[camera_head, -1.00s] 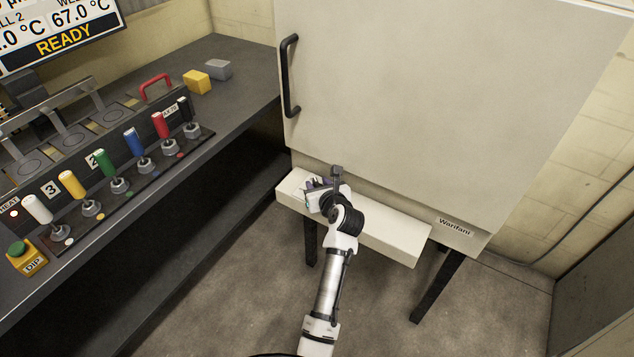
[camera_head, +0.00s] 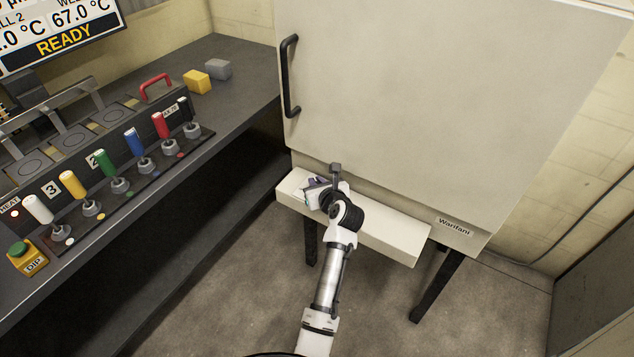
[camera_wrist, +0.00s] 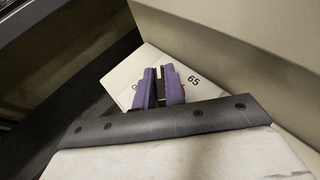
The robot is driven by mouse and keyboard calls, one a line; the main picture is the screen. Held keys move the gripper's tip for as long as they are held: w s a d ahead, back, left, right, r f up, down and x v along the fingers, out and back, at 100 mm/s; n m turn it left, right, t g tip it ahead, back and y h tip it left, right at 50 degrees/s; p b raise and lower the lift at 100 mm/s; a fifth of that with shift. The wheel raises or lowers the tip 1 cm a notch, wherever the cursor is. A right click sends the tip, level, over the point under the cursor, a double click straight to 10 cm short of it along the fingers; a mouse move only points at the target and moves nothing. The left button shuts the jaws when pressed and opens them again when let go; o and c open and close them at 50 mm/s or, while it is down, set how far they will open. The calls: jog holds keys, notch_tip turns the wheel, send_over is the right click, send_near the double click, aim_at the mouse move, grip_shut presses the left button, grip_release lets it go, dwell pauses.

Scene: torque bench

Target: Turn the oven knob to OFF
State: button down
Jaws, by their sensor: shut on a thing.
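The oven (camera_head: 430,90) is the large cream cabinet with a black door handle. Its control ledge (camera_head: 390,240) juts out below the door. My gripper (camera_head: 318,190) is over the left end of this ledge. In the wrist view the purple fingertips (camera_wrist: 160,86) are closed together on the oven knob, a dark piece (camera_wrist: 159,94) that shows between them. The rest of the knob is hidden by the fingers. A marking "65" shows on the ledge (camera_wrist: 205,92) right of the fingers. I cannot see an OFF mark or the knob's pointer.
A dark bench (camera_head: 245,90) on the left carries several coloured levers, a yellow block (camera_head: 197,82), a grey block (camera_head: 218,69) and a green DIP button (camera_head: 22,252). The oven handle (camera_head: 288,77) sticks out above my gripper. The floor in front is clear.

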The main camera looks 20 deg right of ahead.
jog(key=shift+d+n+y+p, duration=0.15)
jog(key=shift+n+y+p, duration=0.45)
jog(key=shift+n+y, duration=0.8)
jog(key=shift+y, duration=0.2)
jog(key=c, duration=1.5)
grip_release()
jog(key=shift+o, duration=0.2)
jog(key=v, duration=1.3)
jog(key=shift+r+b, duration=0.1)
jog(key=shift+b, duration=0.2)
jog(key=shift+s+r, duration=0.2)
jog(key=shift+s, duration=0.15)
jog(key=shift+o, duration=0.5)
